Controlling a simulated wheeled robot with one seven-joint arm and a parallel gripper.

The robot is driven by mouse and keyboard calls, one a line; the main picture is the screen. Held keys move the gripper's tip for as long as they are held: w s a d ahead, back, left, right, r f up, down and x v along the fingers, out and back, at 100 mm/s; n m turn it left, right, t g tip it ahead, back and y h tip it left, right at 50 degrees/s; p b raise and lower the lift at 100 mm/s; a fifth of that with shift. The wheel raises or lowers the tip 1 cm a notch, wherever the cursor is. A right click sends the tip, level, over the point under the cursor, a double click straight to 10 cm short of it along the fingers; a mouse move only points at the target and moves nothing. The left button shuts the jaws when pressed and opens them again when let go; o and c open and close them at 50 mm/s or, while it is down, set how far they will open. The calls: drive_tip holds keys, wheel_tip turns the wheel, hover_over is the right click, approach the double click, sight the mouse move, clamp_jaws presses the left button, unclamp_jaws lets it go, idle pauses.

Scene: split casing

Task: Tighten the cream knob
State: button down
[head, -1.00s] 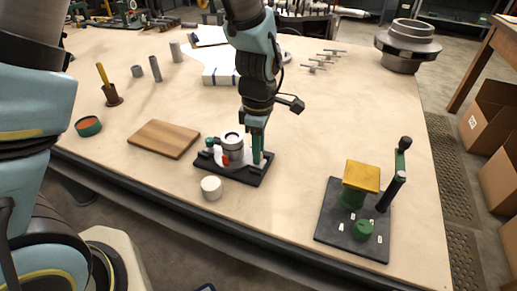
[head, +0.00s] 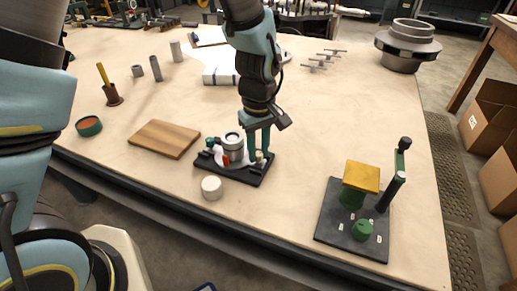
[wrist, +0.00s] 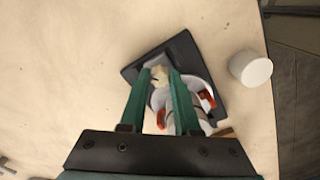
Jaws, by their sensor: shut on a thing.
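The cream knob (wrist: 159,75) sits on the dark base plate (wrist: 184,52) of a split casing, between my fingertips in the wrist view. It also shows small and pale in the head view (head: 260,157), at the right part of the plate. My gripper (wrist: 160,74) points down and is shut on the knob; the fingers hide parts of its sides. The casing's grey round body (head: 233,142) stands on the plate left of my gripper (head: 258,151), with red and white parts beside it.
A white cylinder (head: 211,187) stands on the table just in front of the plate. A wooden board (head: 164,139) lies to the left. A second dark fixture (head: 330,222) with a yellow block and upright handle stands at the right. The table between is clear.

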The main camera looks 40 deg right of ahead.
drive_tip(key=m, duration=1.2)
drive_tip(key=shift+m+p, duration=0.35)
drive_tip(key=shift+m, duration=0.05)
drive_tip(key=m+p, duration=0.1)
drive_tip(key=m, duration=0.5)
drive_tip(key=shift+r, duration=0.1)
drive_tip(key=m+p, duration=0.2)
drive_tip(key=m, duration=0.3)
drive_tip(key=shift+w+m, duration=0.1)
drive_tip(key=shift+m, duration=0.3)
drive_tip(key=c, duration=0.6)
unclamp_jaws()
